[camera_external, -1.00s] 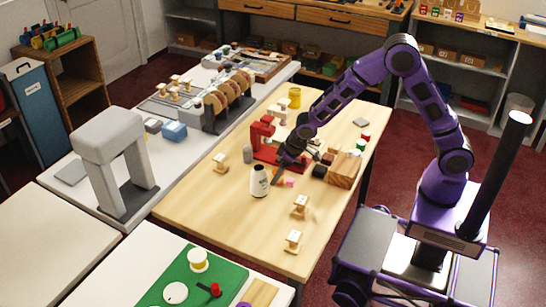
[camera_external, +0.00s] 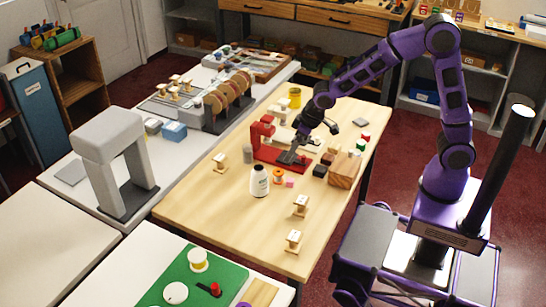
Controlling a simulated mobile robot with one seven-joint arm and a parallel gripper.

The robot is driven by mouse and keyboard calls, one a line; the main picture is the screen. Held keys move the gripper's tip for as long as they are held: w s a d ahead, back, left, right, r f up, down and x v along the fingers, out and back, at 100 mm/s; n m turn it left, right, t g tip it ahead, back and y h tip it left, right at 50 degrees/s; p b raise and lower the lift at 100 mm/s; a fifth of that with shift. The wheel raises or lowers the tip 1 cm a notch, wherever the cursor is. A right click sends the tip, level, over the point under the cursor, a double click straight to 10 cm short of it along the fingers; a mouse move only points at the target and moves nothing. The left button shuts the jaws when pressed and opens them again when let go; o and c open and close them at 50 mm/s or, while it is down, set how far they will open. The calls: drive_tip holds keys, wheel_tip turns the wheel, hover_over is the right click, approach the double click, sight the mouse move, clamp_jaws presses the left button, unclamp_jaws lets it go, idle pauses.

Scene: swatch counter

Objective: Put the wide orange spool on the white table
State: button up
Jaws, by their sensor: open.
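A small orange spool (camera_external: 278,177) stands on the wooden table, just right of a white cone-shaped spool (camera_external: 260,182). A small pink block (camera_external: 290,184) lies beside it. My gripper (camera_external: 290,158) is open, above and slightly behind the orange spool, near the red stand, and apart from the spool. Its fingertips are small and dark here. White tabletops show at the left: one bears a grey arch (camera_external: 110,150), a bare one (camera_external: 60,235) is at the front left, and another (camera_external: 100,285) carries a green mat.
A red stand (camera_external: 265,140), a wooden block (camera_external: 344,168), a dark block (camera_external: 320,170) and a yellow cup (camera_external: 295,97) are near my gripper. Wooden spools (camera_external: 300,205) stand at the front of the wooden table (camera_external: 230,225), with clear room between.

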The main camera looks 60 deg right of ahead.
idle(0.3)
wheel_tip(320, 180, up, 4)
drive_tip(key=s+a+m+h+p, duration=0.1)
drive_tip(key=a+m+p, duration=0.1)
drive_tip(key=m, duration=0.1)
drive_tip(key=b, duration=0.2)
approach(279, 172)
drive_tip(key=shift+m, duration=0.3)
drive_tip(key=x, duration=0.5)
drive_tip(key=shift+w+a+f, duration=0.1)
drive_tip(key=shift+w+f, duration=0.15)
drive_tip(key=shift+x, duration=2.65)
drive_tip(key=shift+s, duration=0.15)
clamp_jaws()
